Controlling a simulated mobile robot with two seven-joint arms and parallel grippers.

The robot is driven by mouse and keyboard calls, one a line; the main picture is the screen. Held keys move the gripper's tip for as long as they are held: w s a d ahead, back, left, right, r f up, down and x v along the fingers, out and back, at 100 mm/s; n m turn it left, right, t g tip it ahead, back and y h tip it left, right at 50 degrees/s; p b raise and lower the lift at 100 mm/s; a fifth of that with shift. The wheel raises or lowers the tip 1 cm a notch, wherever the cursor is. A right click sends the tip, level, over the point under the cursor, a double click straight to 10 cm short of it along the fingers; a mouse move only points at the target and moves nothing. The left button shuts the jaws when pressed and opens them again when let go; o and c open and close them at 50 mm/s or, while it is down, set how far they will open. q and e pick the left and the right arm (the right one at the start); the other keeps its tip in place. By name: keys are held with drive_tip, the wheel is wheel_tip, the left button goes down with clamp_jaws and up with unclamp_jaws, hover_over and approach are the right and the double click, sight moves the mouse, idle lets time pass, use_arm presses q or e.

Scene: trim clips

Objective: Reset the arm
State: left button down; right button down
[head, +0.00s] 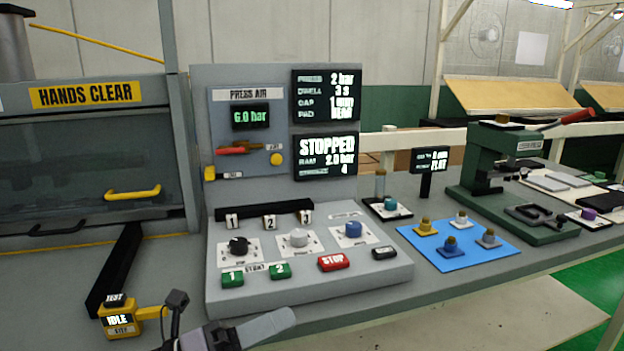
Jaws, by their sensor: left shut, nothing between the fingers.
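My left gripper (278,322) is at the bottom edge, in front of the control panel (300,287). Its pale grey fingers point right and are together with nothing between them. The rest of that arm is cut off by the bottom edge. My right gripper is not in view. The panel carries green start buttons, a red stop button (333,262) and three knobs. Its screen (325,157) reads STOPPED.
A yellow box (120,320) reading IDLE stands left of my gripper. A press guard with a yellow handle (133,193) is behind it. A blue mat (485,252) with several small knobbed parts lies right of the panel. A green press (495,165) stands farther right.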

use_arm(q)
drive_tip(key=a+f+n+t+y+p, duration=0.1)
drive_tip(key=a+f+n+t+y, duration=0.5)
drive_tip(key=n, duration=0.7)
drive_tip(key=a+f+n+t+y, duration=0.4)
drive_tip(key=f+n+y, duration=0.3)
drive_tip(key=n, duration=0.5)
drive_tip(key=s+a+f+n+g+y, duration=0.2)
drive_tip(key=s+f+n+g, duration=0.1)
drive_tip(key=s+f+n, duration=0.2)
drive_tip(key=s+a+f+n+g+y+p, duration=0.1)
drive_tip(key=s+a+f+n+g+y, duration=0.1)
drive_tip(key=s+f+n, duration=0.4)
drive_tip(key=s+a+f+g, duration=0.1)
drive_tip(key=s+f+g, duration=0.1)
drive_tip(key=f, duration=0.4)
drive_tip(key=shift+s+a+f, duration=0.15)
drive_tip(key=shift+s+f, duration=0.2)
drive_tip(key=shift+s, duration=0.5)
